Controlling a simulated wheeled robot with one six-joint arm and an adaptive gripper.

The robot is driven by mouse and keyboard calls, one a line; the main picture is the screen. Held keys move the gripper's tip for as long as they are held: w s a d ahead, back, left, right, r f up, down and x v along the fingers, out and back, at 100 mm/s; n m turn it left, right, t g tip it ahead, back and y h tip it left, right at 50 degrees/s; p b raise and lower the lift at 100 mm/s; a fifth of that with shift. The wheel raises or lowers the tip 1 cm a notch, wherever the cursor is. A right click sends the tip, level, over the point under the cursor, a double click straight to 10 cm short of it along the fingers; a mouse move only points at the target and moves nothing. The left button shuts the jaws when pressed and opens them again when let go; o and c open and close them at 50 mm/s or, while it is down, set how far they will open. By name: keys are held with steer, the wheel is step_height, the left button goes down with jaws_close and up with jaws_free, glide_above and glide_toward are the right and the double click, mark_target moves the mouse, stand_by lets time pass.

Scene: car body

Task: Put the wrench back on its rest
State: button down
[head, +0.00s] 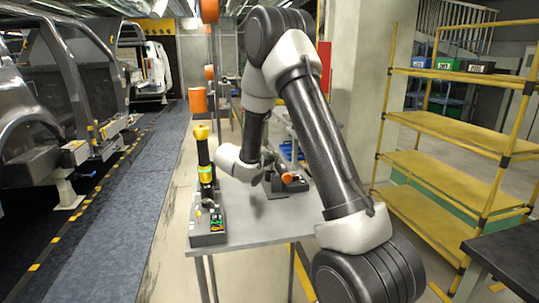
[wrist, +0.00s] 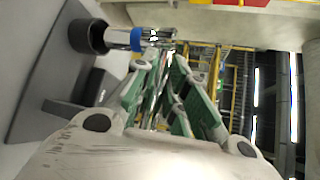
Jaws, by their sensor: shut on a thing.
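My gripper (wrist: 165,90) shows in the wrist view with its green-sided fingers closed around a narrow, metallic thing, which I take to be the wrench; its outline is hard to make out. In the head view my gripper is partly hidden by my arm, low over the grey table (head: 262,224). A dark rest block (head: 296,186) is close to its right, with an orange-ended piece (head: 287,177) in front of it. I cannot tell whether the wrench touches that block.
An upright black tool with a yellow top (head: 202,133) stands at a grey block (head: 207,238) on the table's left. A black tool with a blue band (wrist: 136,39) shows in the wrist view. A yellow shelf (head: 455,125) stands right; a car body (head: 40,100) is left.

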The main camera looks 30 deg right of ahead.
steer(key=shift+f, duration=0.2)
steer(key=shift+f, duration=0.35)
steer(key=shift+f, duration=0.35)
steer(key=shift+f, duration=0.35)
steer(key=shift+f, duration=0.35)
steer(key=shift+f, duration=0.35)
steer(key=shift+f, duration=0.45)
steer(key=c, duration=1.3)
jaws_free()
steer(key=shift+c, duration=0.2)
steer(key=shift+a+f, duration=0.1)
